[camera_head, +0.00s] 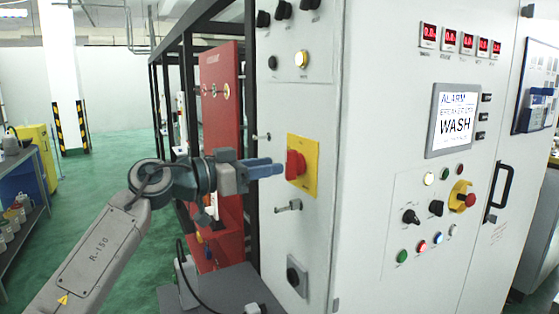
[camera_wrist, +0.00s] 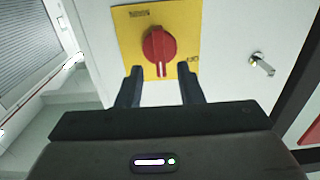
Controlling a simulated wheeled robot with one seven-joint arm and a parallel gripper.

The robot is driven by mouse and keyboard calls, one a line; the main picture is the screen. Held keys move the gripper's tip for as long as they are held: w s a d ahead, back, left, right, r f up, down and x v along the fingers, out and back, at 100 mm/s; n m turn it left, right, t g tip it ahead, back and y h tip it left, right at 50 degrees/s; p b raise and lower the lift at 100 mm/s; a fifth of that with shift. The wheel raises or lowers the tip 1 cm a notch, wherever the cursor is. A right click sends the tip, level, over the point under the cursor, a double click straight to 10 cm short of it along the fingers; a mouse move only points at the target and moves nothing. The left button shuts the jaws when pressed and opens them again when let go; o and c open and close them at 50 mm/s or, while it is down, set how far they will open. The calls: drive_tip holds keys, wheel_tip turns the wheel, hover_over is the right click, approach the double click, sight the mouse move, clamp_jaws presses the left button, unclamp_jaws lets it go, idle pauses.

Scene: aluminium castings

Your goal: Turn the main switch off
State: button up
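The main switch is a red rotary knob (camera_head: 295,165) on a yellow plate (camera_head: 311,181) on the narrow side face of the grey cabinet. In the wrist view the red knob (camera_wrist: 159,46) sits above my gripper, with its pale-marked grip bar toward the fingers. The yellow plate (camera_wrist: 126,25) has small dark lettering at two corners, too small to read. My gripper (camera_head: 277,168) reaches toward the knob from the left. In the wrist view my gripper (camera_wrist: 162,74) is open, its fingers apart on either side below the knob, with nothing clearly between them.
A key-like latch (camera_wrist: 262,64) sticks out near the plate. Another rotary knob (camera_head: 296,276) is lower on the same face. The cabinet front has a screen (camera_head: 455,120) reading ALARM and WASH, and a red emergency button (camera_head: 469,199). A red panel (camera_head: 221,100) stands behind my arm.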

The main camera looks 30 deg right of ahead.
sight(286, 163)
drive_tip(key=shift+d, duration=1.85)
clamp_jaws()
